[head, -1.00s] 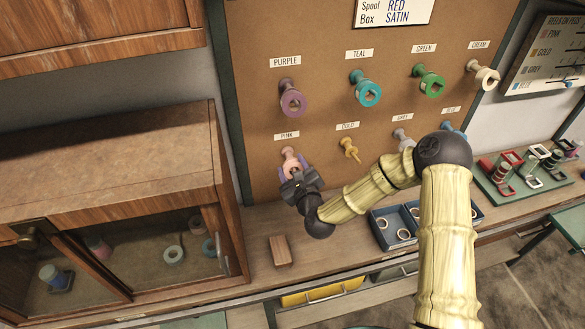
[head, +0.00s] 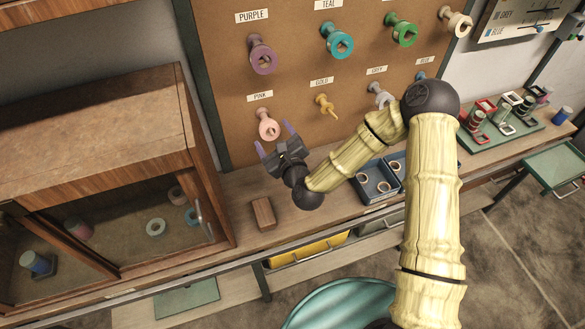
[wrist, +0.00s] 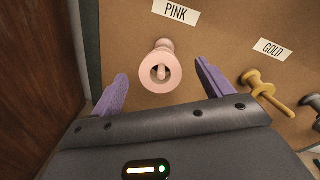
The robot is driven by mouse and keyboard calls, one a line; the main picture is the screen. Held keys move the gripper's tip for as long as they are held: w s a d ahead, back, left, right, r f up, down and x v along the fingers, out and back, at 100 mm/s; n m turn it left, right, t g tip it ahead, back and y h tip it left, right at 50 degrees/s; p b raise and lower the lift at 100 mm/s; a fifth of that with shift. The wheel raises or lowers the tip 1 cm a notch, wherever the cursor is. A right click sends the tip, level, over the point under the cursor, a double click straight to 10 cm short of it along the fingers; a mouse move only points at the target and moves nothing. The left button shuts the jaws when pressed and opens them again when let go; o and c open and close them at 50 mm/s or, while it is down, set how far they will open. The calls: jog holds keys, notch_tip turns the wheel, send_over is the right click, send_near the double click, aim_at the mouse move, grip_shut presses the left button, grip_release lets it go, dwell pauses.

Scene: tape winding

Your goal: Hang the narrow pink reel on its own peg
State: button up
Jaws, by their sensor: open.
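The pink reel (head: 269,130) hangs on the peg under the PINK label (head: 260,96) on the brown pegboard. In the wrist view the reel (wrist: 149,84) sits around the peg, and the pale peg tip (wrist: 162,72) shows inside its hole. My gripper (head: 274,139) is open, with its purple fingers apart. It is just in front of and below the reel. In the wrist view the fingers stand left and right of the reel with visible gaps, not touching it.
The gold peg (head: 326,106) to the right is bare. Purple (head: 263,58), teal (head: 339,44) and green (head: 404,36) reels hang above. A wooden block (head: 263,213) and a blue tray (head: 372,191) lie on the counter. A cabinet (head: 90,150) stands at left.

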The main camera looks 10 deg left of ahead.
jog(key=p+v, duration=0.8)
jog(key=v, duration=0.5)
dwell(0.4)
dwell(0.5)
jog(key=w+d+r+n+g+h, duration=0.2)
jog(key=d+n+g+h, duration=0.5)
jog(key=d+n, duration=0.9)
jog(key=s+d+r+n+g+h, duration=0.3)
jog(key=s+d+r+n+g, duration=0.1)
jog(key=s+d+r+n, duration=0.3)
notch_tip(320, 180, up, 3)
jog(key=shift+s+d+r+b, duration=0.2)
jog(key=shift+s+d+b, duration=0.15)
jog(key=shift+s+d, duration=0.6)
